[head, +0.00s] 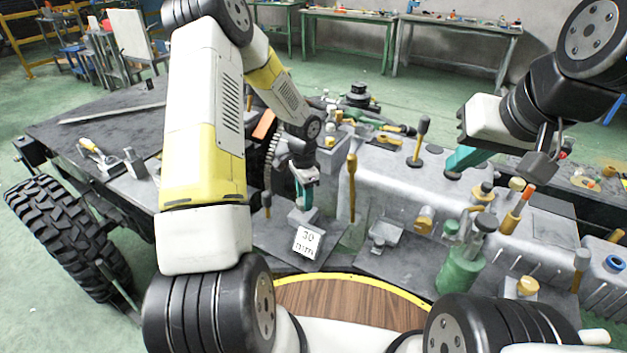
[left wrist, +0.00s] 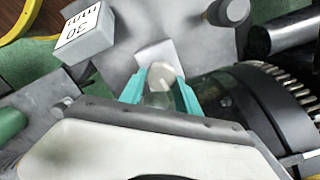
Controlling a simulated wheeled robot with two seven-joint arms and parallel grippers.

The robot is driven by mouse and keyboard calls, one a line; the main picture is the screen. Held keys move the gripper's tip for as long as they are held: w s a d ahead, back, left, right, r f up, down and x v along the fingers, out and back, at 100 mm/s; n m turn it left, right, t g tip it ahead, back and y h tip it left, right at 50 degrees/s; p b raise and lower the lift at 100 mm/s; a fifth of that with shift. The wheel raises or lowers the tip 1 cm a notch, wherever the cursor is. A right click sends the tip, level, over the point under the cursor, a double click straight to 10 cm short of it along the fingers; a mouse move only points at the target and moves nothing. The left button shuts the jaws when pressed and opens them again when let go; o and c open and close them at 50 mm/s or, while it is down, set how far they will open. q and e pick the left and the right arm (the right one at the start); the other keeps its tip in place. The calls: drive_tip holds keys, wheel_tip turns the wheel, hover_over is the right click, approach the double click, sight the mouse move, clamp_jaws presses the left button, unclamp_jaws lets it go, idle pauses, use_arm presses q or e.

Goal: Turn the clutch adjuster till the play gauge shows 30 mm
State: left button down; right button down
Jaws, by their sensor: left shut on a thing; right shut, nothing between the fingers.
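A small block with a white face reading "30 mm" (head: 308,242) sits on a dark plate below my left gripper. It also shows upside down in the left wrist view (left wrist: 80,35). I take it for the play gauge. My left gripper (head: 304,193) reaches down beside it. In the left wrist view its teal fingers (left wrist: 160,92) are shut on a pale round knob (left wrist: 161,74), apparently the clutch adjuster, above a light grey base. The fingers hide the knob's sides. My right gripper (head: 465,158) is shut and empty, raised over the grey housing at the right.
Several levers and knobs rise from the grey housing (head: 385,165), including a yellow-handled lever (head: 351,188) close to my left gripper. A green bottle-shaped part (head: 460,268) stands at the right front. A big tyre (head: 65,238) is at the left. Workbenches line the back.

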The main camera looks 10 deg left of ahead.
idle(0.3)
use_arm(q)
drive_tip(key=c, duration=0.9)
unclamp_jaws()
drive_tip(key=shift+r, duration=3.95)
